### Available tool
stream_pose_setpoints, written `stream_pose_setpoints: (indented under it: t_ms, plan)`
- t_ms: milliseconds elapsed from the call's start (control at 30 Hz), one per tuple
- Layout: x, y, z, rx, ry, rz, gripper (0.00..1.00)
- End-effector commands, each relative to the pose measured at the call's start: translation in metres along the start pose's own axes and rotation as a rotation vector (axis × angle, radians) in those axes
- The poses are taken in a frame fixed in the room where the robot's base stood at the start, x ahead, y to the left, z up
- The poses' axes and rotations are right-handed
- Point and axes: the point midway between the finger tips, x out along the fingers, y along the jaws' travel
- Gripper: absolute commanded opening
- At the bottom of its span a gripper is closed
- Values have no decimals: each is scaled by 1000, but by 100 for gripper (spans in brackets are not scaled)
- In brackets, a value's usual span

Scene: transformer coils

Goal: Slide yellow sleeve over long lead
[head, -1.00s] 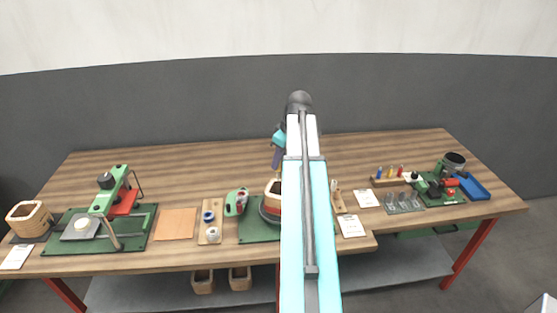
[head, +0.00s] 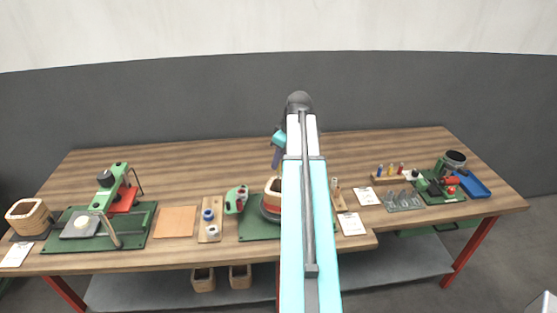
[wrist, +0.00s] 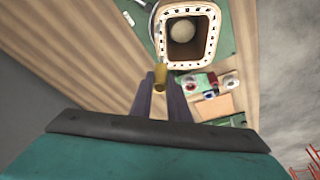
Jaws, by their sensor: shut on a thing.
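In the wrist view the yellow sleeve (wrist: 160,77) is a short tube between the tips of my gripper (wrist: 162,84), which is shut on it. Beyond it lies the coil (wrist: 188,64), a rounded rectangular frame with a pale, dotted rim and an open dark middle. The sleeve appears just below the coil's lower left corner in the picture; I cannot tell the gap. In the head view my arm covers much of the coil (head: 272,187) and hides the sleeve. My gripper shows only partly, above the coil. I cannot make out the long lead in either view.
The coil stands on a green base (head: 255,228). To its left are a green and red tool (head: 236,199), a wooden spool holder (head: 209,236) and a copper-coloured sheet (head: 176,222). A rack (head: 389,180) with coloured sleeves and a blue tray (head: 473,185) are right. The back of the table is clear.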

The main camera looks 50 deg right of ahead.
Motion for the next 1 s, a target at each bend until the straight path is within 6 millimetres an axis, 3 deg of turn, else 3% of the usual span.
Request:
stream_pose_setpoints:
  t_ms: [1000]
  plan:
    - [11, 0, 3, 0, 0, 0, 0]
